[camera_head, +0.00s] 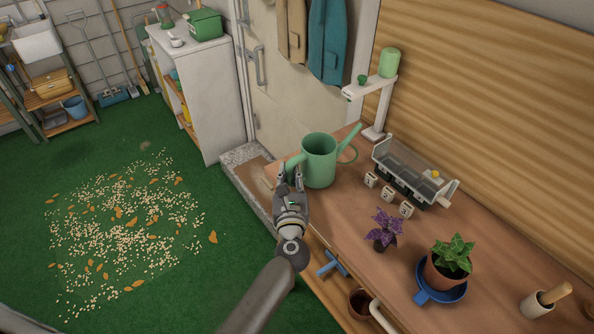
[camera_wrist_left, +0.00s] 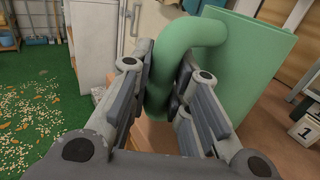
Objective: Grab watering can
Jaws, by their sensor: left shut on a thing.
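The green watering can (camera_head: 319,160) stands upright at the far left end of the wooden bench, with its spout pointing right. My left gripper (camera_head: 292,173) is at the can's left side and is shut on its handle (camera_head: 293,162). In the left wrist view the green handle (camera_wrist_left: 165,75) passes between the two fingers (camera_wrist_left: 165,110), and the can's body (camera_wrist_left: 245,55) rises just beyond to the right. The handle's lower part is partly hidden by the fingers. My right gripper is in neither view.
A green-topped dispenser (camera_head: 388,64) stands behind. Litter covers the green floor (camera_head: 120,230).

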